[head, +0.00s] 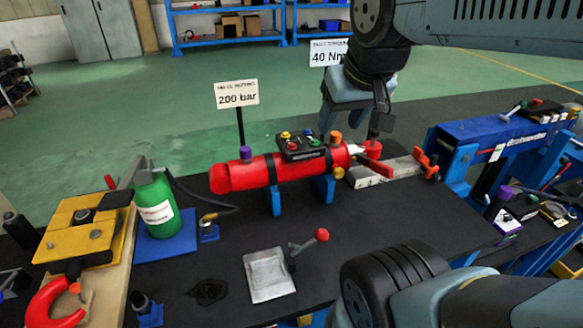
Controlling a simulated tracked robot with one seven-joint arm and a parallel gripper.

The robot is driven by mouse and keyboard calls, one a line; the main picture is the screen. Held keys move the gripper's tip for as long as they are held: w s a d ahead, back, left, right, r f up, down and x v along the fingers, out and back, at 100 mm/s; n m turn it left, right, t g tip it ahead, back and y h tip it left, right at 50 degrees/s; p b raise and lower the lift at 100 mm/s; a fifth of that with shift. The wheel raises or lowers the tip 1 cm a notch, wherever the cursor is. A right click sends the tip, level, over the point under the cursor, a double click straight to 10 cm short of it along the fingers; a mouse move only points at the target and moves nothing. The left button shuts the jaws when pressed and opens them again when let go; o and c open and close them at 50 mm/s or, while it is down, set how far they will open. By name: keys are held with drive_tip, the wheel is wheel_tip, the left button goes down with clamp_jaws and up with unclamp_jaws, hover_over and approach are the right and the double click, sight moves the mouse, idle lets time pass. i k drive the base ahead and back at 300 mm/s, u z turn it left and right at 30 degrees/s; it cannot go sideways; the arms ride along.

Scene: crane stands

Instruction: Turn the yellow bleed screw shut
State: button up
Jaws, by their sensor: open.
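A red cylinder (240,174) lies level on blue stands (276,200) in the middle of the bench. A small yellow knob (339,172), which looks like the bleed screw, sits low at the cylinder's right end; its turn position is too small to tell. An orange knob (336,137) sits above it on the cylinder. My gripper (352,124) is open, above and slightly right of the yellow knob, apart from it. The gripper's tips overlap the cylinder's right end in the picture, so contact there cannot be told.
A black box (304,148) with coloured knobs sits on the cylinder. A 200 bar sign (237,94) stands behind it. A red-knobbed lever (320,235) and grey plate (268,275) lie in front. A green bottle (155,203) stands left; a blue beam (490,138) lies right.

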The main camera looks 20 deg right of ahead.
sight(338, 173)
drive_tip(key=z, duration=0.25)
drive_tip(key=k, duration=1.65)
drive_tip(key=u, duration=0.75)
drive_tip(key=i, duration=1)
drive_tip(key=z, duration=0.05)
